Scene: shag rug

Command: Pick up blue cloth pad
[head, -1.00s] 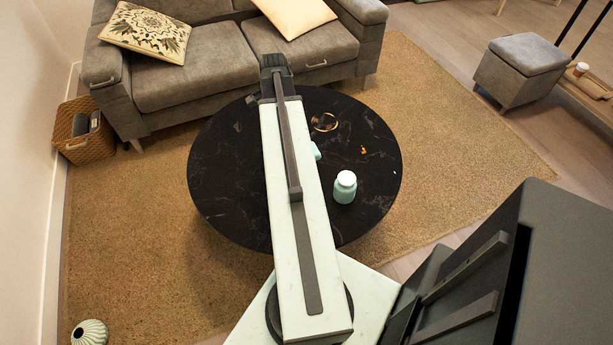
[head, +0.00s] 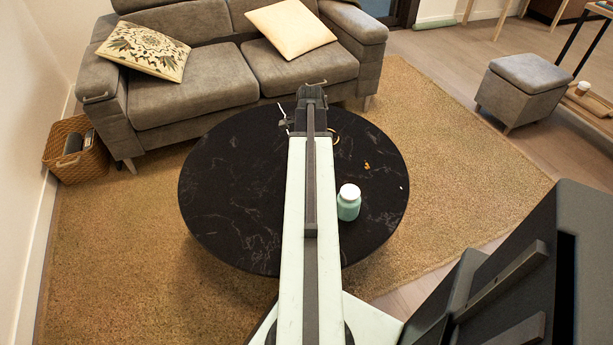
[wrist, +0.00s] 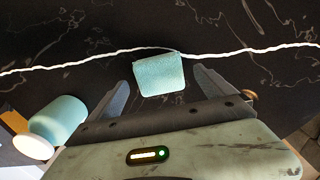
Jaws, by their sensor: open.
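The blue cloth pad (wrist: 159,75) is a small light teal square on the black marble table. In the wrist view it lies between the fingertips of my open gripper (wrist: 160,82), with dark fingers on both sides. I see no clear grip on it, and I cannot tell the height of the fingers above the table. In the head view my gripper (head: 311,98) is over the far part of the table and my arm hides the pad.
A teal jar with a white lid (head: 348,203) stands right of my arm; it also shows in the wrist view (wrist: 55,124). The round table (head: 230,190) is clear on the left. A sofa (head: 190,95) stands behind.

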